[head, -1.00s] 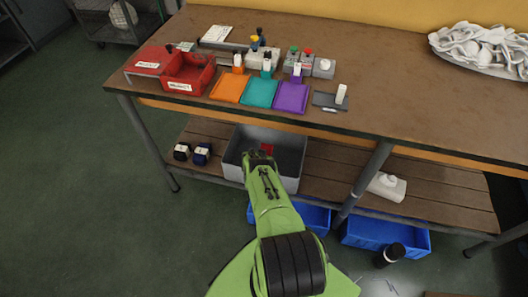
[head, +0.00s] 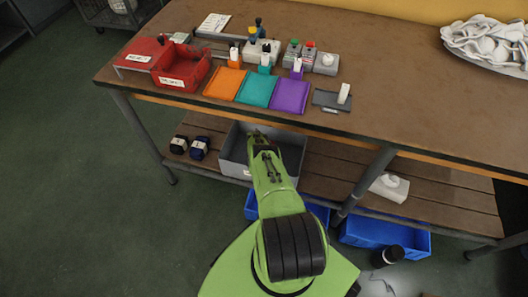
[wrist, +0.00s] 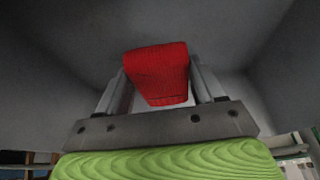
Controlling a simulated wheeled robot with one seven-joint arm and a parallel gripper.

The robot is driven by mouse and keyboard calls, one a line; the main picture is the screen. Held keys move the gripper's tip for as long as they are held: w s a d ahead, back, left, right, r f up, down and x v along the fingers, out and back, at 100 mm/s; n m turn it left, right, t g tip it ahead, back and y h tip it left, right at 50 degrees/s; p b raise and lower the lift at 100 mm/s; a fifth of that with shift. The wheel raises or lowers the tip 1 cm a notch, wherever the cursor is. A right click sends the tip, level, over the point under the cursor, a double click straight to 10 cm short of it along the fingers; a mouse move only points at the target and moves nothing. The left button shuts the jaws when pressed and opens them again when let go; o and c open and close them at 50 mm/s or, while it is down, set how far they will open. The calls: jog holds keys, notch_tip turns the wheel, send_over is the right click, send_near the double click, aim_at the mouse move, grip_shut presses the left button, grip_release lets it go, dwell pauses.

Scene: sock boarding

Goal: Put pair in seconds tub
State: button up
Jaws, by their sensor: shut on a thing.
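A red knitted pair (wrist: 157,72) sits between the fingers of my gripper (wrist: 160,90) in the wrist view, and the gripper is shut on it. Grey walls surround it there. In the head view my gripper (head: 258,134) is over the back part of a grey tub (head: 233,150) on the lower shelf, and the pair is hidden. A white label shows on the tub's front, too small to read. I cannot tell whether the pair touches the tub's floor.
Two dark banded bundles (head: 189,146) lie left of the tub. Blue crates (head: 380,234) stand under the shelf. On the bench (head: 400,90) above are red bins (head: 181,68), orange, teal and purple mats, and a heap of white socks (head: 488,38). A white bottle (head: 390,187) lies to the right.

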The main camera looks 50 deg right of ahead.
jog(key=shift+a+f, duration=0.15)
jog(key=shift+f, duration=0.05)
jog(key=o, duration=1.1)
jog(key=shift+f, duration=0.15)
jog(key=shift+o, duration=0.2)
jog(key=shift+s, duration=0.1)
